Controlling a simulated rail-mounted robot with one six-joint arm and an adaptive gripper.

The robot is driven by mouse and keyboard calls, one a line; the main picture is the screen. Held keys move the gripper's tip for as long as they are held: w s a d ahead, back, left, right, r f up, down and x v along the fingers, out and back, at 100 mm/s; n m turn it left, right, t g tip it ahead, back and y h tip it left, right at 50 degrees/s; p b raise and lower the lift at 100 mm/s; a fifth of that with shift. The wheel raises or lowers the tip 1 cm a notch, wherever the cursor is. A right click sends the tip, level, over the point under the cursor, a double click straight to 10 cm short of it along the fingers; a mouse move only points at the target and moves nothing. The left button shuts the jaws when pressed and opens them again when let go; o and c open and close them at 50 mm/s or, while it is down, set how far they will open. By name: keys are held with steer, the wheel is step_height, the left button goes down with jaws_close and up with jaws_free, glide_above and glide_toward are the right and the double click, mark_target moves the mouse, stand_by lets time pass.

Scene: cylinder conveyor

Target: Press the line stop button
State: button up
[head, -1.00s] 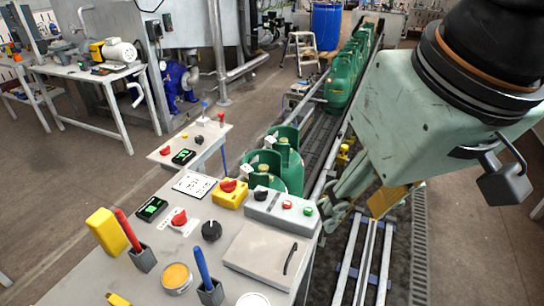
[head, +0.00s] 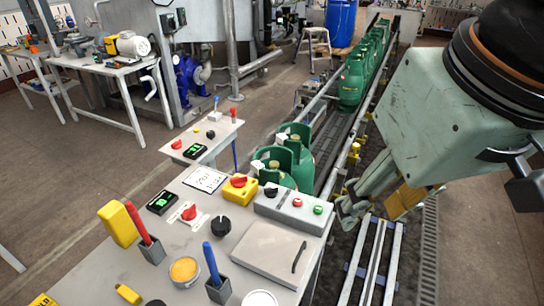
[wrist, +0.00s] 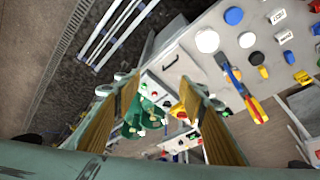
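A grey control box (head: 294,206) on the bench carries a black knob (head: 270,191), a red button (head: 297,202) and a green button (head: 318,210). Beside it on the left is a yellow box (head: 239,190) with a red mushroom button (head: 239,181). A red knob (head: 189,212) on a white plate is further left. I cannot read which one is labelled line stop. My gripper (head: 370,207) is right of the control box, apart from it, above the rails. In the wrist view its two fingers (wrist: 160,96) stand wide apart with nothing held; the yellow box (wrist: 178,110) shows between them.
Green cylinders (head: 352,82) line the conveyor (head: 325,135) behind; two more stand close behind the control box. The bench (head: 170,245) also holds a grey lidded case (head: 262,250), a black knob, pen holders and tins. Floor rails (head: 372,262) lie below my gripper.

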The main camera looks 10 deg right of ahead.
jaws_close()
stand_by(1.4)
